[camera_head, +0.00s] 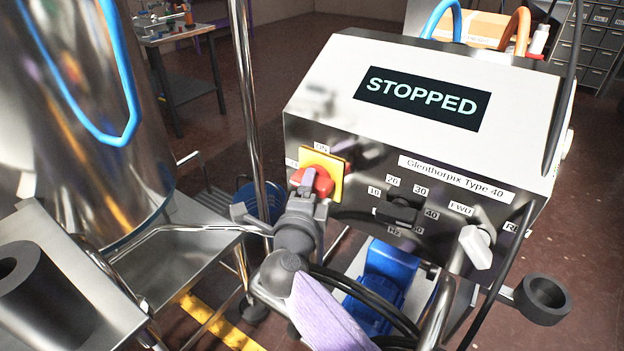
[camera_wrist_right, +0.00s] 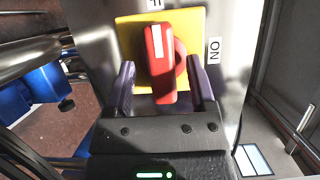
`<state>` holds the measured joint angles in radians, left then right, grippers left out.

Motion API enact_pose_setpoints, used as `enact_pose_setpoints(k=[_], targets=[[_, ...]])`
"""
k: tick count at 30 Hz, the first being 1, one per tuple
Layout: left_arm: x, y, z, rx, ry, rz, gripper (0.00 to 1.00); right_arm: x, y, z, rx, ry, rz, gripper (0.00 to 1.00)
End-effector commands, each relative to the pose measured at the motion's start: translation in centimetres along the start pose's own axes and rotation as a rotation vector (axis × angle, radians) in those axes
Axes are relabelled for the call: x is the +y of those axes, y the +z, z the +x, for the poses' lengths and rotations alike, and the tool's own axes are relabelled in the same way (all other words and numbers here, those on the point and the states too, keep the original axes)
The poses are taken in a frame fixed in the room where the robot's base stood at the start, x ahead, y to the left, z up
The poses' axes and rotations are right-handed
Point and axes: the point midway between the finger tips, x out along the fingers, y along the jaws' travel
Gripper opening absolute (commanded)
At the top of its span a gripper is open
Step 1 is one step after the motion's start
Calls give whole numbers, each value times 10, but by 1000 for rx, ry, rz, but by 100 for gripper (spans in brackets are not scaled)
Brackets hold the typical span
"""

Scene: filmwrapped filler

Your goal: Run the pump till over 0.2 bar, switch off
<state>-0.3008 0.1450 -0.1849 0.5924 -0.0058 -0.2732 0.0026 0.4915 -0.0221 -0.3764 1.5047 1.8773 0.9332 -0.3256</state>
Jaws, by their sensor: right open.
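The pump control box (camera_head: 360,125) stands at centre right, its display (camera_head: 421,104) reading STOPPED. A red rotary switch handle (camera_head: 322,183) sits on a yellow plate (camera_head: 337,188) at the panel's left. In the right wrist view, the handle (camera_wrist_right: 161,65) has its white mark towards the partly cut-off OFF label, with ON at the right. My right gripper (camera_head: 308,203) is at the switch. Its open fingers (camera_wrist_right: 160,88) stand either side of the handle; contact is unclear. A black speed knob (camera_head: 397,211) and a pale direction selector (camera_head: 476,247) lie further right. No pressure reading is visible.
A shiny steel tank (camera_head: 90,130) with a blue hose (camera_head: 75,95) fills the left. A vertical steel pipe (camera_head: 250,100) stands between tank and box. A blue motor (camera_head: 385,280) and black cables (camera_head: 370,295) lie below the panel.

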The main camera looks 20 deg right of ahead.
Motion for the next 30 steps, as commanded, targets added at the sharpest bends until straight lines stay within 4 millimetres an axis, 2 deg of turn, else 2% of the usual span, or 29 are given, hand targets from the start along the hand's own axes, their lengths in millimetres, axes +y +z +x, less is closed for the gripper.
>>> enact_pose_setpoints(k=[8,18,30], targets=[[3,8,0,-15,4,1,0,-1,0,1,-1,-1,0,71],[4,13,0,-24,6,1,0,-1,0,1,-1,-1,0,1],[2,5,5,-13,2,1,0,2,0,0,0,-13,35,0]])
